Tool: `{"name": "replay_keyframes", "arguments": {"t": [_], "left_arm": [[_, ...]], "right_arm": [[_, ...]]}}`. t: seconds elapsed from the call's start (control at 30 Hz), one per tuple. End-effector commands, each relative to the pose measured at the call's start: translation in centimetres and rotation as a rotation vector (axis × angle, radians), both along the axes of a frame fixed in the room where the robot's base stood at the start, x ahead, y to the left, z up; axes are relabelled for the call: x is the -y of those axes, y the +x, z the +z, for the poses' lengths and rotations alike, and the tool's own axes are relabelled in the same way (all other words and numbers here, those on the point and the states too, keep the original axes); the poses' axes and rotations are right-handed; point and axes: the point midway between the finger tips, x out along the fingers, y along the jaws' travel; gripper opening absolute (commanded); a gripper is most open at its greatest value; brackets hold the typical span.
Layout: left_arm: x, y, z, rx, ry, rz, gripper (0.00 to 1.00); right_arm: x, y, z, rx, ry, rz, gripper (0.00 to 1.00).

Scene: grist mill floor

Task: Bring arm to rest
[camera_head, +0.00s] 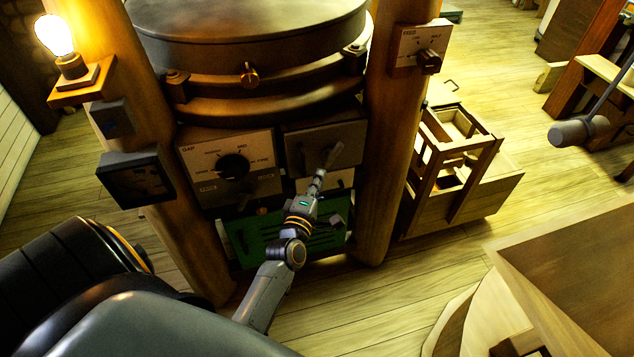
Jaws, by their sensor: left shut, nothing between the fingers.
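My left gripper (317,181) is in front of the mill's control panels, in the middle of the picture. Its fingers are shut with nothing between them and point up at the right-hand panel (297,140). A grey lever-like piece (335,153) shows just beyond the fingertips; I cannot tell whether they touch it. Left of the gripper is the gap panel with a black knob (233,166). A green slotted panel (247,238) lies below and behind the gripper and is partly hidden by my arm. My right gripper is not in view.
Wooden posts (382,160) flank the round millstone housing (250,35). A lit bulb (54,35) and a dark gauge box (137,179) are on the left. A feed switch panel (418,46) is on the right post. A wooden crate frame (455,205) stands right; a wooden table (575,265) is nearer.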

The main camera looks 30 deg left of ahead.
Motion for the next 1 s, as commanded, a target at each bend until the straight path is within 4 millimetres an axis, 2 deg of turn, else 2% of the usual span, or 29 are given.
{"name": "replay_keyframes", "arguments": {"t": [0.2,0.77,0.87,0.97,1.0], "left_arm": [[0.5,-1.5,0.1,0.001,-0.001,0.000,0.00],[0.5,-1.5,-0.1,-0.003,0.002,-0.001,0.00],[1.0,-1.6,-1.4,-0.036,0.025,-0.016,0.00],[2.2,-1.9,-4.7,-0.119,0.081,-0.055,0.00],[2.9,-2.2,-6.5,-0.163,0.116,-0.078,0.00]], "right_arm": [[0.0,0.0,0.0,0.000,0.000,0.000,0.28],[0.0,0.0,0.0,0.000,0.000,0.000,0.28],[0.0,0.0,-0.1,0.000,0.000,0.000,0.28],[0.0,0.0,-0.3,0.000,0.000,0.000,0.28],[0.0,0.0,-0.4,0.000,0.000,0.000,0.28]]}}
